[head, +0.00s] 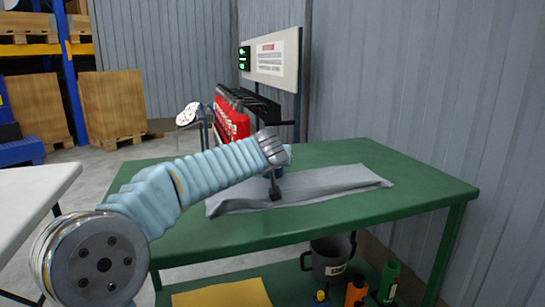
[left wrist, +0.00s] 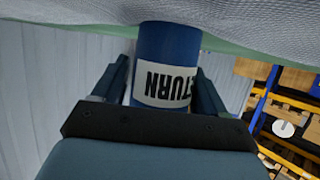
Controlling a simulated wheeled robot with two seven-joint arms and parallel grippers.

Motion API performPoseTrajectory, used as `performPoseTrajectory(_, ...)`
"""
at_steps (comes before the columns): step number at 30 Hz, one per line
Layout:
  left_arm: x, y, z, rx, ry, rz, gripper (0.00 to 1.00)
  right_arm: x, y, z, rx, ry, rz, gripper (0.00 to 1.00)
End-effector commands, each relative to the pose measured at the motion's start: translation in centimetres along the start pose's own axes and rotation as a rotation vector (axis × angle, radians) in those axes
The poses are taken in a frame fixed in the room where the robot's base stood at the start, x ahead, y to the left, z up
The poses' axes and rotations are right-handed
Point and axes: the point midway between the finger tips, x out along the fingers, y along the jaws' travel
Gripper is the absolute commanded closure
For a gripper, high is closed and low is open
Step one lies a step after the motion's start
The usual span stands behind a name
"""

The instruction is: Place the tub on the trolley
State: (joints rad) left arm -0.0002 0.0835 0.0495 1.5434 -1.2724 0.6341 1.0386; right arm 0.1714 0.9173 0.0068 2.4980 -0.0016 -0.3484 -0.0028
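A blue tub (left wrist: 166,52) with a white label ending in "TURN" shows upside down in the left wrist view, between the two dark fingers of my left gripper (left wrist: 160,85). A pale strip shows between one finger and the tub, so the fingers look open around it. The tub's base end is close to the grey cloth (left wrist: 260,22); whether it touches cannot be told. In the head view my left arm reaches over the green bench-like trolley (head: 405,195), whose top carries the grey cloth (head: 335,180). My right gripper is not in view.
On the lower shelf are a dark grey bucket (head: 330,262), a yellow cloth (head: 222,294), and orange and green containers (head: 388,282). A red rack (head: 231,115) and sign (head: 272,58) stand behind. A white table edge (head: 35,195) is at left. The green top's right end is clear.

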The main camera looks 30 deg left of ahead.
Motion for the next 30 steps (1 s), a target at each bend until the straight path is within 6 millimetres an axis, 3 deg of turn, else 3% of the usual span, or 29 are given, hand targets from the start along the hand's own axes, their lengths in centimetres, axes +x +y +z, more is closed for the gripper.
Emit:
performPoseTrajectory(1, 0.0, 0.0, -0.1, -0.001, 0.002, 0.0, 0.19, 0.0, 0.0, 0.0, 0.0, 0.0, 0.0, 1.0)
performPoseTrajectory(3, -0.1, -0.1, -0.1, -0.001, 0.003, 0.0, 0.1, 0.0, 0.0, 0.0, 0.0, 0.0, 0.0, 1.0)
performPoseTrajectory(11, -0.1, -0.1, -0.3, -0.001, 0.005, 0.0, 0.1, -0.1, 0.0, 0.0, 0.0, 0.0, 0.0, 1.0)
performPoseTrajectory(17, -0.7, -0.1, -1.7, 0.0, 0.006, 0.0, 0.1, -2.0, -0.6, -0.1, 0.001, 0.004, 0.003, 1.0)
performPoseTrajectory(21, -3.9, -0.1, -1.0, -0.002, 0.01, 0.002, 0.1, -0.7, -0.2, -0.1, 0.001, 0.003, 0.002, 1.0)
performPoseTrajectory(30, -10.6, -0.1, -1.0, -0.002, 0.007, 0.001, 0.1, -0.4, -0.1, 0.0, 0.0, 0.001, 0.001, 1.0)
